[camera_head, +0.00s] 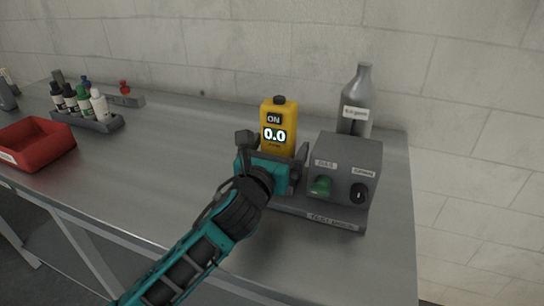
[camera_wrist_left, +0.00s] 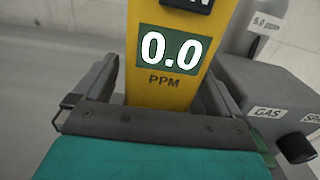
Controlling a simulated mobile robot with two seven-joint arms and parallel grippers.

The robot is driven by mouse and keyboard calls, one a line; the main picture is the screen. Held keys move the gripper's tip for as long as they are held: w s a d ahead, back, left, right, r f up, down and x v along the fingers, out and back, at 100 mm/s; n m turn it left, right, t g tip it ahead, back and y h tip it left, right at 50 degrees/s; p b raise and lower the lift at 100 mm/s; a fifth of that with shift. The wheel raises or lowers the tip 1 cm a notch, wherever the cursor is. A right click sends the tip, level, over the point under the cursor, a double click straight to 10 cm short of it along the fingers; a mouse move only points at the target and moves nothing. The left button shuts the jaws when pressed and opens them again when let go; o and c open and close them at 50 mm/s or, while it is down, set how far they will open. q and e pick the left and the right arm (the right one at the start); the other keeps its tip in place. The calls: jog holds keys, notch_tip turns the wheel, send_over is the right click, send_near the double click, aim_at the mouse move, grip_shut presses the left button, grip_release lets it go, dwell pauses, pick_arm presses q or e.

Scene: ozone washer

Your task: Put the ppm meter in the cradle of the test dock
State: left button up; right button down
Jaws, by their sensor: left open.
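The yellow ppm meter (camera_head: 279,118) stands upright at the left part of the test dock (camera_head: 318,218), with "ON" and "0.0" showing on its face. Its lower part and the cradle are hidden behind my left gripper, so I cannot tell how it sits. My left gripper (camera_head: 272,155) is open, with its fingers on either side of the meter. In the left wrist view the meter (camera_wrist_left: 168,60) stands between the fingers of the left gripper (camera_wrist_left: 162,95), with a gap visible at the sides. My right gripper is not in view.
A red bin (camera_head: 35,145) and a bottle rack (camera_head: 90,122) are at left. The table's middle is clear.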

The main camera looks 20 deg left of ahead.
pick_arm(q)
jog(key=s, duration=1.2)
jog(key=shift+a, duration=0.2)
